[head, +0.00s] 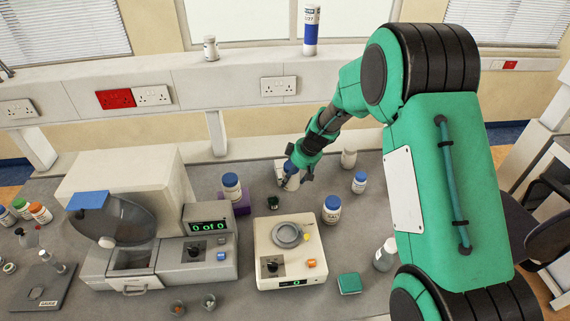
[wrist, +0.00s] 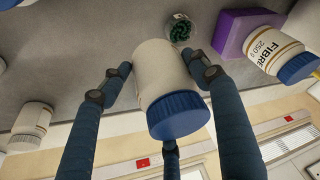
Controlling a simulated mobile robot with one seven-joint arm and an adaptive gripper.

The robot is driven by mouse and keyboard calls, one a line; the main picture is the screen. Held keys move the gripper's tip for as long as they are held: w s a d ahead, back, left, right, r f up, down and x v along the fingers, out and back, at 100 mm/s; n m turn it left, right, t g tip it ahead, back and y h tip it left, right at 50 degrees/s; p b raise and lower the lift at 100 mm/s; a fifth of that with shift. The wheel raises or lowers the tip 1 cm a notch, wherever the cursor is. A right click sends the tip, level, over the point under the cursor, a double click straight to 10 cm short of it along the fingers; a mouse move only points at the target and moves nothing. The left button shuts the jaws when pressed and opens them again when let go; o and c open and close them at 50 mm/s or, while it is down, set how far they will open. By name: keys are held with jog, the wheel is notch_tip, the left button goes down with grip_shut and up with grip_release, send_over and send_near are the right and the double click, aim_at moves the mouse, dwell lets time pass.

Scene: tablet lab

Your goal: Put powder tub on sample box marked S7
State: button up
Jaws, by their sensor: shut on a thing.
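My gripper (head: 300,172) is shut on a plain white tub with a blue lid, over the back of the bench. In the wrist view the tub (wrist: 158,72) sits between my gripper's fingers (wrist: 160,85), its blue lid towards the camera. No label shows on the visible side, so its name cannot be read. I cannot tell whether the tub touches the bench. No S7 mark is readable in either view. A purple box (head: 242,208) has another blue-lidded tub, FIBRE (wrist: 265,45), on it. A teal box (head: 349,283) lies at the front right.
A balance (head: 262,248) with a grey dish stands in front of my gripper.

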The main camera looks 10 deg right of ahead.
jog(key=w, duration=0.4)
jog(key=w+a, duration=0.1)
jog(key=w, duration=0.3)
jog(key=w+f+p, duration=0.1)
jog(key=w, duration=0.3)
jog(key=shift+w+a, duration=0.15)
jog(key=shift+w, duration=0.25)
jog(key=shift+f, duration=0.1)
jog(key=shift+f, duration=1.75)
jog(key=shift+f, duration=0.1)
jog(key=o, duration=1.5)
jog(key=shift+s, duration=0.1)
jog(key=shift+c, duration=0.2)
jog(key=v, duration=1.2)
